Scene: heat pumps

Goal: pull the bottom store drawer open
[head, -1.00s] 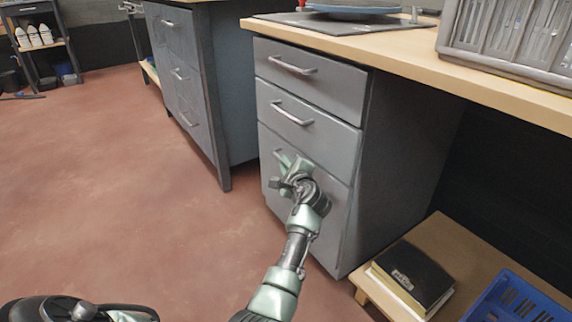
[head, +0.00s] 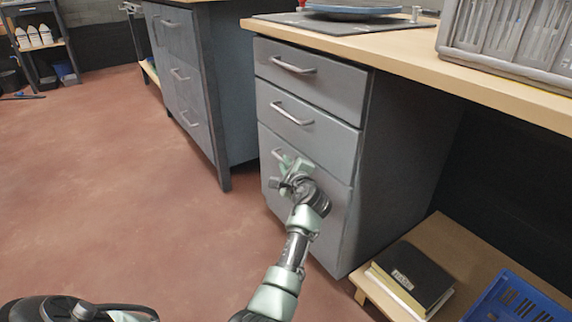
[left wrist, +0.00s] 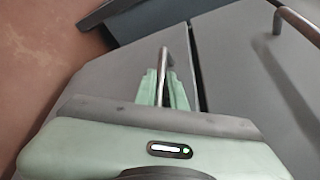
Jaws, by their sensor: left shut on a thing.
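The bottom drawer (head: 336,228) is the tallest grey front of the cabinet under the wooden worktop. It looks flush with the drawers above it. Its bar handle (head: 277,153) is partly hidden by my left gripper (head: 288,168). In the left wrist view the green fingers (left wrist: 165,88) are shut on this handle (left wrist: 164,58), one on each side of the bar. The drawer front (left wrist: 118,82) shows behind them. My right gripper is in neither view.
Two upper drawers (head: 308,122) with bar handles sit above. A blue-grey drawer unit (head: 232,95) stands to the left. A low wooden shelf (head: 445,235) at the right holds a black book (head: 412,275) and a blue crate (head: 515,300). The red floor (head: 120,190) before the cabinet is clear.

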